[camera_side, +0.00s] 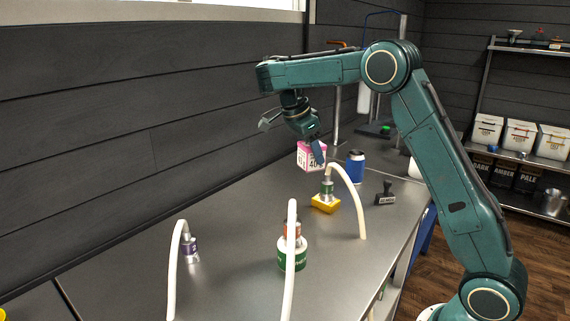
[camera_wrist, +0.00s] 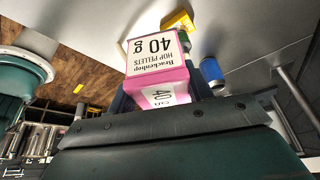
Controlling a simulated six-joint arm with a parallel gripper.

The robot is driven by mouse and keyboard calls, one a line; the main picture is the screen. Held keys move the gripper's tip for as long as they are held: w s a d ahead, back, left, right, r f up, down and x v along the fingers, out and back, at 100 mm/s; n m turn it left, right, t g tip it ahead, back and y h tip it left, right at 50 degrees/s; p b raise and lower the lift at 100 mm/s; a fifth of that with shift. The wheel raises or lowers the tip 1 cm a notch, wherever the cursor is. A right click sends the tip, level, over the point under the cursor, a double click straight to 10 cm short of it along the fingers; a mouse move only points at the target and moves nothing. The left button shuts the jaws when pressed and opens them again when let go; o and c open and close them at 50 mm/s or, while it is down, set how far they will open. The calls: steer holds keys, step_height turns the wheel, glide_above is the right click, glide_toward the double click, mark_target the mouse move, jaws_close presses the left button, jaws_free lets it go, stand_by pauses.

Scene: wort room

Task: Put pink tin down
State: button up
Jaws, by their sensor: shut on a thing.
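The pink tin (camera_side: 308,157) is a boxy pink and white pack marked 40 g. My gripper (camera_side: 318,150) points down and is shut on it. In the wrist view the tin (camera_wrist: 157,62) fills the middle, its hop pellets label facing the camera, and dark jaw parts show on both sides of it. The tin looks raised above the steel bench (camera_side: 235,230), but I cannot tell the exact gap. Part of the tin is hidden behind a finger in the side view.
A blue canister (camera_side: 355,167) and a yellow block (camera_side: 326,204) with a white hose stand near the tin. A black stamp-like item (camera_side: 385,195), a green-white container (camera_side: 292,258) and a purple-banded fitting (camera_side: 191,250) are further off. Bare bench lies left of the yellow block.

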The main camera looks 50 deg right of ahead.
steer(key=s+a+r+m+g+y, duration=0.1)
steer(key=s+a+m, duration=0.2)
steer(key=s, duration=0.6)
steer(key=s+a+r+m+g+y, duration=0.1)
steer(key=s+a+r+m, duration=0.1)
steer(key=s, duration=0.7)
steer(key=a+m, duration=0.1)
steer(key=m, duration=0.1)
steer(key=shift+a+m, duration=0.3)
steer(key=shift+m, duration=0.1)
steer(key=shift+f, duration=0.2)
steer(key=shift+f, duration=9.8)
steer(key=shift+f, duration=0.1)
steer(key=o, duration=1)
